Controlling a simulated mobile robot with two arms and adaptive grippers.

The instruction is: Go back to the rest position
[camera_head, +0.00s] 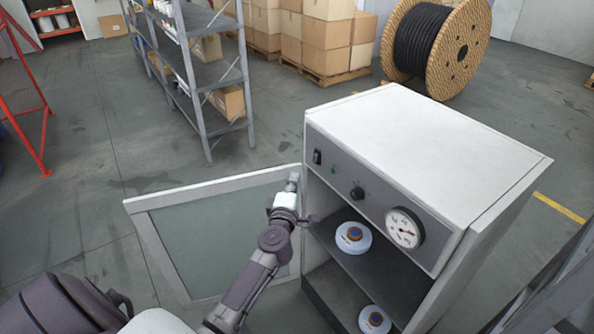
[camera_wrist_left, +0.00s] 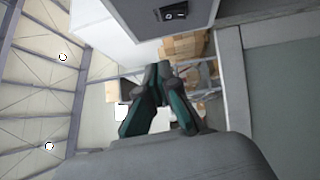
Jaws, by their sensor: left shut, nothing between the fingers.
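My left gripper (camera_head: 292,184) is at the end of my left arm, in front of the cabinet's left front edge and over the open glass door. In the left wrist view my left gripper (camera_wrist_left: 158,72) has its fingertips together, with nothing between them. The white cabinet (camera_head: 430,135) stands at the right with its framed glass door (camera_head: 215,245) swung open to the left. Part of the cabinet (camera_wrist_left: 150,15) shows at the top of the left wrist view. My right gripper does not show.
Inside the cabinet, a white round spool (camera_head: 353,238) sits on the upper shelf and another (camera_head: 375,320) below. A grey shelf rack (camera_head: 205,75), stacked cardboard boxes (camera_head: 325,45) and a large cable drum (camera_head: 437,48) stand behind. The floor left of the door is clear.

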